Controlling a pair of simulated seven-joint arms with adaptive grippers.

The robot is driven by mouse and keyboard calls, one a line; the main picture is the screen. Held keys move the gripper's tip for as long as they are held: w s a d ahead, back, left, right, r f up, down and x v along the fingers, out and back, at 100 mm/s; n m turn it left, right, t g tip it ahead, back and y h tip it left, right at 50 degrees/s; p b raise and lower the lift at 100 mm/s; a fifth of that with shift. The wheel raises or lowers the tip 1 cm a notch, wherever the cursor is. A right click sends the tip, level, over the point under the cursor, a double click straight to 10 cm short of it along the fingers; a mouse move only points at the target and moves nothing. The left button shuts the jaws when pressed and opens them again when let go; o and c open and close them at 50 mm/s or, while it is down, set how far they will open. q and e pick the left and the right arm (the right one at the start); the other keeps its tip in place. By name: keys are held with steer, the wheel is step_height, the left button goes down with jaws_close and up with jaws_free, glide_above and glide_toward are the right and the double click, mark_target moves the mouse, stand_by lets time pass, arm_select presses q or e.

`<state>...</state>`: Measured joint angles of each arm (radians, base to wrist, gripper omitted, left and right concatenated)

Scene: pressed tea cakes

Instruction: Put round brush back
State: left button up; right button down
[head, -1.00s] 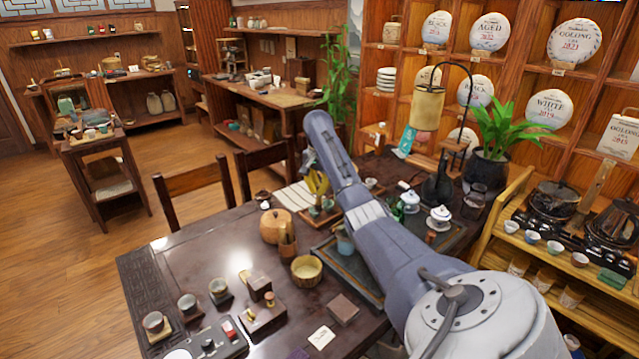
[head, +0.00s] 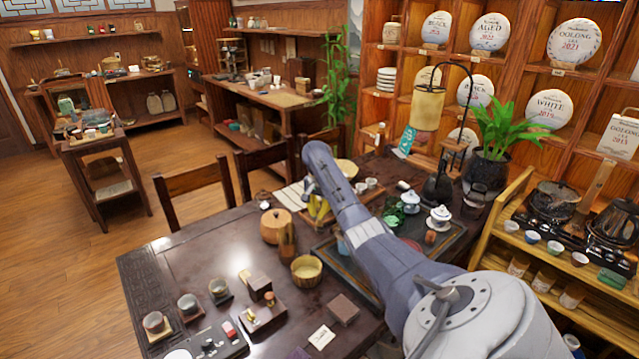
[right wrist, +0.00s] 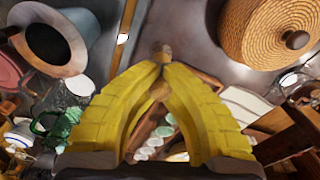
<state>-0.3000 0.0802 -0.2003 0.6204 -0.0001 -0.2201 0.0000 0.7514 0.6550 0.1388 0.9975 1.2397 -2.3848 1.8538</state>
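My right arm reaches across the dark table, and my right gripper (head: 318,211) is low over the tea tray's far left side, partly hidden by the arm. In the right wrist view its two yellow fingers (right wrist: 161,66) lean together at the tips. They are closed around a small tan-brown piece, which looks like the wooden handle of the round brush (right wrist: 162,52). The rest of it is hidden between the fingers. A bamboo holder (head: 287,243) stands upright beside the round lidded woven box (head: 275,226). My left gripper is not in view.
In the right wrist view a grey cup with a dark inside (right wrist: 50,42) is left of the fingers, and the woven lidded box (right wrist: 265,35) is right. A yellow bowl (head: 306,270) stands in front.

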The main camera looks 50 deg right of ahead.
mark_target(320, 224)
steer(key=shift+f, duration=1.95)
steer(key=shift+f, duration=0.2)
steer(key=c, duration=1.6)
jaws_free()
steer(key=shift+r, duration=0.1)
steer(key=r, duration=1.2)
steer(key=shift+a+r, duration=0.1)
steer(key=shift+a, duration=0.1)
